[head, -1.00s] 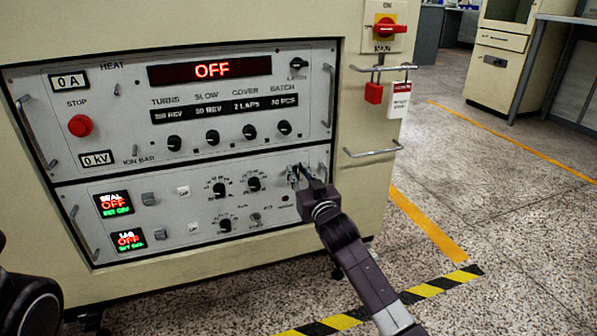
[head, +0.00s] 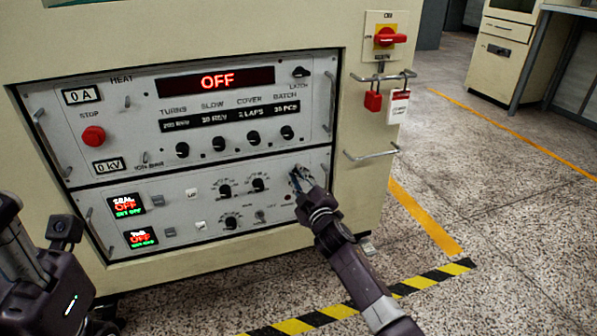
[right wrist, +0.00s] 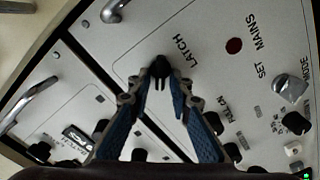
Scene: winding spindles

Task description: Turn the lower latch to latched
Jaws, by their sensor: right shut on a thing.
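The lower latch (right wrist: 160,66) is a small dark knob on the lower panel, beside the printed word LATCH in the right wrist view. My right gripper (head: 298,177) reaches it at the right end of the lower panel. In the right wrist view its blue-padded fingers (right wrist: 160,82) converge on the knob and are shut on it. The fingers hide much of the knob, so I cannot tell which way it points. An upper latch (head: 301,72), a black knob, sits at the top right of the upper panel. My left arm shows at the lower left, without visible fingertips.
Metal handles (head: 328,103) stand out from the panel edges. A rail (head: 371,153) projects right of the panels. Above it are a red padlock (head: 373,101), a tag (head: 398,107) and a red mains switch (head: 388,38). The floor on the right is open.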

